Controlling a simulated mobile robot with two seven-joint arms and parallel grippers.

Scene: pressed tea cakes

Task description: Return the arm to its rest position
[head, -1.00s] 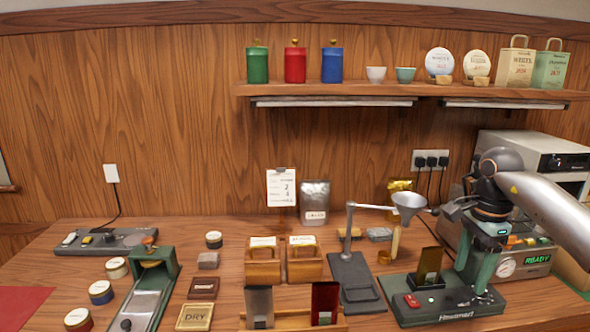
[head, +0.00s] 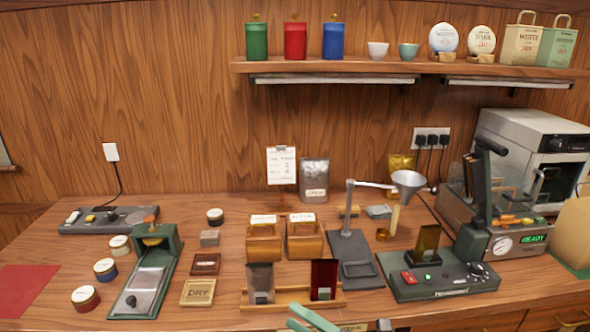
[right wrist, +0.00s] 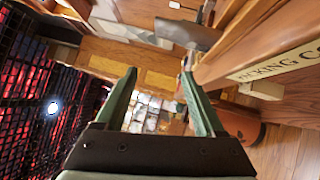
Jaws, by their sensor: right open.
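My right gripper (head: 312,318) shows at the bottom edge of the head view, as two green fingers low in front of the table's near edge. In the right wrist view the gripper (right wrist: 160,75) has its green fingers spread well apart, with nothing between them. A wooden edge with lettering (right wrist: 275,65) runs along the right of that view, close beside the right finger. The rest of my right arm is out of the head view. My left gripper is not in view.
The wooden table holds a stand with a funnel (head: 408,183), a green device (head: 440,283) with a lit lamp, and a press reading READY (head: 533,239) at the right. A rack with dark and red pouches (head: 290,304) stands near the front edge.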

